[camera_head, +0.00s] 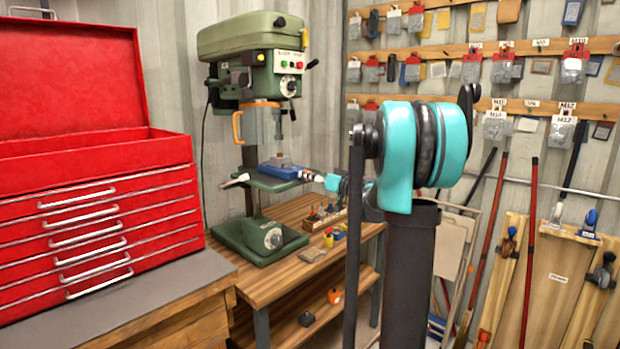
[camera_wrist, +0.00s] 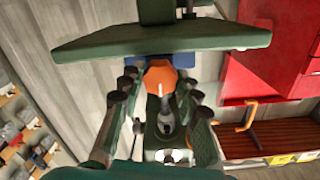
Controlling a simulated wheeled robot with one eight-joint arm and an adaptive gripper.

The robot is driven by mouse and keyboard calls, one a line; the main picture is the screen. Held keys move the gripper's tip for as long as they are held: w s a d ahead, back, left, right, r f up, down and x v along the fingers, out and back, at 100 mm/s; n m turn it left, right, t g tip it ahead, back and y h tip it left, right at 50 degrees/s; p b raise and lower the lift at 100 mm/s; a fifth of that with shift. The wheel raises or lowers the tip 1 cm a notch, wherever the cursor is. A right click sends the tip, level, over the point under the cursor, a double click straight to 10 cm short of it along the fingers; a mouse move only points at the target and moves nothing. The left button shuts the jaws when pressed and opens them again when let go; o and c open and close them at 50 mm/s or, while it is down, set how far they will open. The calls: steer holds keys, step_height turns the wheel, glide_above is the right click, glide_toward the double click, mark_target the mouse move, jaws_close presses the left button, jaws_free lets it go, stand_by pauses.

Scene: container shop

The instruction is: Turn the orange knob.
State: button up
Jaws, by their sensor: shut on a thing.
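The orange knob (camera_wrist: 160,76) sits between my fingertips in the wrist view, in front of a blue body beside a dark green plate. My gripper (camera_wrist: 158,88) is shut on the knob, one finger on each side. In the head view my gripper (camera_head: 311,175) is at the right end of a blue vise (camera_head: 282,171) on the drill press table (camera_head: 262,184). The knob cannot be made out there. The angle of the knob cannot be told.
The green drill press (camera_head: 252,42) stands on a wooden bench (camera_head: 262,272), its head above the vise. A red tool chest (camera_head: 95,225) stands at the left. Small bottles and a rack of bits (camera_head: 322,216) lie right of the press base. Tools hang on the right wall.

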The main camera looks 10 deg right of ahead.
steer(key=m, duration=2.9)
steer(key=shift+f, duration=0.1)
steer(key=shift+m, duration=0.4)
steer(key=o, duration=1.2)
steer(key=shift+c, duration=0.2)
steer(key=v, duration=1.2)
